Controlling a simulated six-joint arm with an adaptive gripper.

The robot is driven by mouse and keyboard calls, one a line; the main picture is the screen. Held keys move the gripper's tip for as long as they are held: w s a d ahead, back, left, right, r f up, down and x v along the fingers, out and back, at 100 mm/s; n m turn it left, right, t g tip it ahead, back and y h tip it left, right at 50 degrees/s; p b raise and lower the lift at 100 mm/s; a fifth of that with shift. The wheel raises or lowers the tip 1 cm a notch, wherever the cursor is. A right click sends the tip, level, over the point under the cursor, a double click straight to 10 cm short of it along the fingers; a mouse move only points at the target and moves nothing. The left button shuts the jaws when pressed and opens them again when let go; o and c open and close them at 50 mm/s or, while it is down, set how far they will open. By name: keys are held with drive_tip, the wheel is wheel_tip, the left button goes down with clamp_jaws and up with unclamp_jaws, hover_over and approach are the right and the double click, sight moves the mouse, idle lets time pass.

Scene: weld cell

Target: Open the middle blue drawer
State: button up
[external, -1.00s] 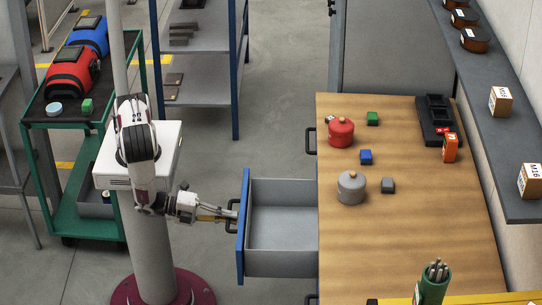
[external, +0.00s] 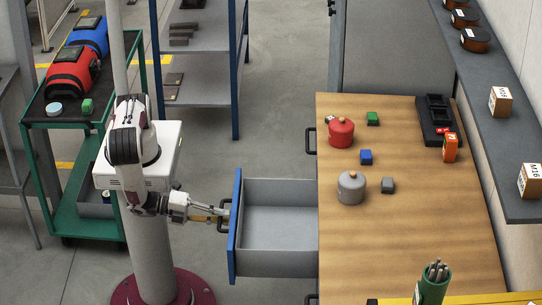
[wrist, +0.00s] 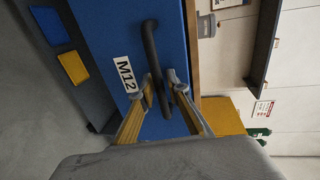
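The middle blue drawer stands far out from the left side of the wooden workbench (external: 420,230). Its blue front (external: 235,240) faces my arm, and its grey inside (external: 275,225) is empty. My gripper (external: 222,213) is at the drawer's dark handle (external: 226,222). In the wrist view the black bar handle (wrist: 152,50) passes between the two fingertips of my gripper (wrist: 161,82), which are closed around it. The blue front (wrist: 105,25) there carries a white M12 label (wrist: 125,74).
Other handles show above (external: 310,140) and at the bottom edge (external: 311,298) of the bench side. A red pot (external: 341,132), grey pot (external: 351,188) and small blocks stand on the bench top. A green cart (external: 60,215) and blue-framed shelf (external: 205,85) stand behind. Floor between is clear.

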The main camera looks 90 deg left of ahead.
drive_tip(key=shift+s, duration=0.2)
drive_tip(key=v, duration=1.1)
drive_tip(key=shift+s, duration=0.25)
idle(0.8)
idle(0.7)
